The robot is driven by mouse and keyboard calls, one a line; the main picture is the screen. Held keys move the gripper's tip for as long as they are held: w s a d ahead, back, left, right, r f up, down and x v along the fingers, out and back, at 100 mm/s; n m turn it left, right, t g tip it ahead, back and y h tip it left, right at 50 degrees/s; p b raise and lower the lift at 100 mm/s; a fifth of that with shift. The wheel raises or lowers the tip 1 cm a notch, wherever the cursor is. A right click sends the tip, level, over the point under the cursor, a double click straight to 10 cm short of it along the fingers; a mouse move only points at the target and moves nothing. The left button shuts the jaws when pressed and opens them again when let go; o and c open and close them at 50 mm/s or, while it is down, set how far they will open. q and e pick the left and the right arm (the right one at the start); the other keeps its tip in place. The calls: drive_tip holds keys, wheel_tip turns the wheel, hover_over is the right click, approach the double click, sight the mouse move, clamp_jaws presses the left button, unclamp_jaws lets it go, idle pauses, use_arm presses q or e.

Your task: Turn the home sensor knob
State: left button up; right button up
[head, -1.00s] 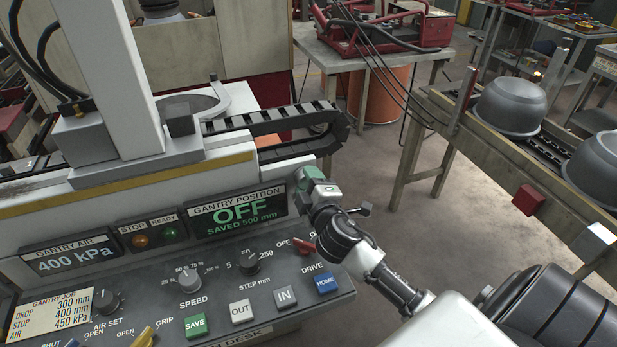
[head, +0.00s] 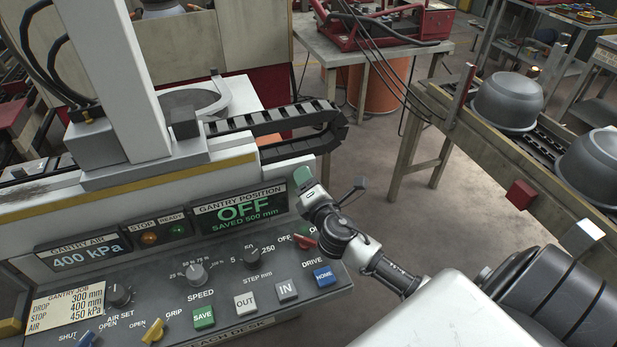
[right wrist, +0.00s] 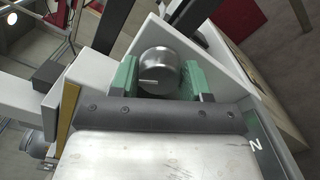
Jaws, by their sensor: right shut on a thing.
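The home sensor knob is a silver cylinder with a pale line on its face, seen in the right wrist view (right wrist: 158,72). My right gripper (head: 303,179) is at the right end of the gantry's white housing, just right of the gantry position display. In the right wrist view its green fingers lie on both sides of the knob, and it is shut on the knob. In the head view the gripper hides the knob. My left gripper is not in view.
Below my right forearm is the desk panel (head: 172,297) with dials, levers and the blue HOME button (head: 324,276). The gantry position display (head: 239,208) reads OFF. A black cable chain (head: 270,122) lies behind the gripper. A conveyor with grey pots (head: 508,102) stands at right.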

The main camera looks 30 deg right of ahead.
drive_tip(key=shift+n, duration=0.7)
drive_tip(key=o, duration=0.6)
drive_tip(key=shift+o, duration=0.2)
drive_tip(key=b+v, duration=0.2)
drive_tip(key=v, duration=0.8)
drive_tip(key=shift+s+a, duration=0.2)
drive_tip(key=shift+s, duration=0.15)
